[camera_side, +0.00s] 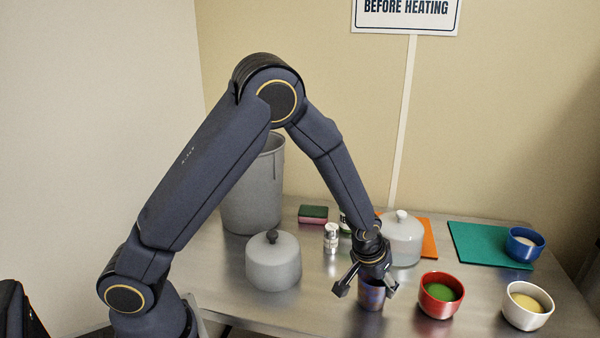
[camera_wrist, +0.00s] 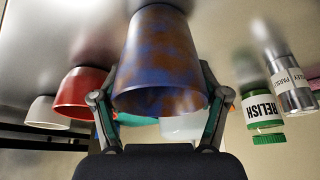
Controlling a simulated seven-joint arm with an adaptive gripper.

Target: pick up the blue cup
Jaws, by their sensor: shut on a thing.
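The blue cup (camera_side: 371,296), mottled with brown patches, is upright between the fingers of my gripper (camera_side: 366,284). In the wrist view the cup (camera_wrist: 158,55) fills the middle, with its open rim towards the camera and a finger of my gripper (camera_wrist: 160,96) on each side. My gripper is shut on the cup. The cup is at or just above the steel table (camera_side: 240,302); I cannot tell whether its base touches. Its upper part is partly hidden by my gripper in the side view.
Right of the cup are a red bowl (camera_side: 424,302), a white bowl (camera_side: 508,314) and a blue bowl (camera_side: 515,253) by a teal mat (camera_side: 478,246). Behind it stand a pale lidded jar (camera_side: 405,246) and a shaker (camera_side: 331,240). A grey lidded pot (camera_side: 273,268) is left.

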